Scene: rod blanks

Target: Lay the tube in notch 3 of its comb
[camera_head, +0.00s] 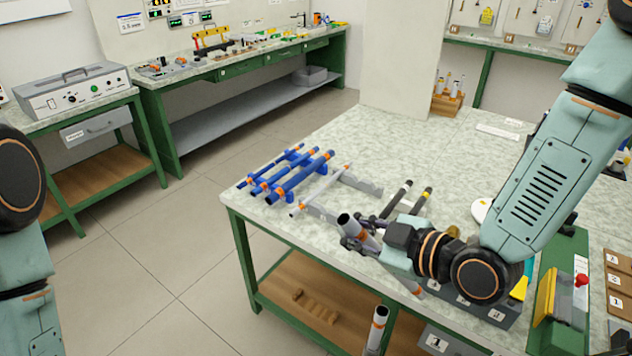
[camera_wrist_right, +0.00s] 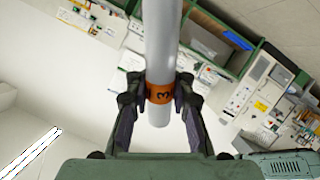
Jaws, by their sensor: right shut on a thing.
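My right gripper (camera_head: 364,238) is shut on a grey tube (camera_head: 375,252), held tilted above the front part of the table. In the right wrist view the fingers (camera_wrist_right: 160,97) close on the tube (camera_wrist_right: 162,45) at its orange band marked 3, near one end. A grey comb (camera_head: 362,183) stands on the table to the left of the gripper. Another grey tube (camera_head: 322,189) with orange bands lies across it at its left end. The comb's near rail is partly hidden behind the held tube and gripper. My left arm shows at the left edge, its gripper out of view.
Blue tubes (camera_head: 300,175) lie on a blue comb left of the grey one. Dark rods (camera_head: 397,198) lie just behind my right gripper. A green fixture (camera_head: 563,290) stands at the right. The table's back middle (camera_head: 370,140) is clear.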

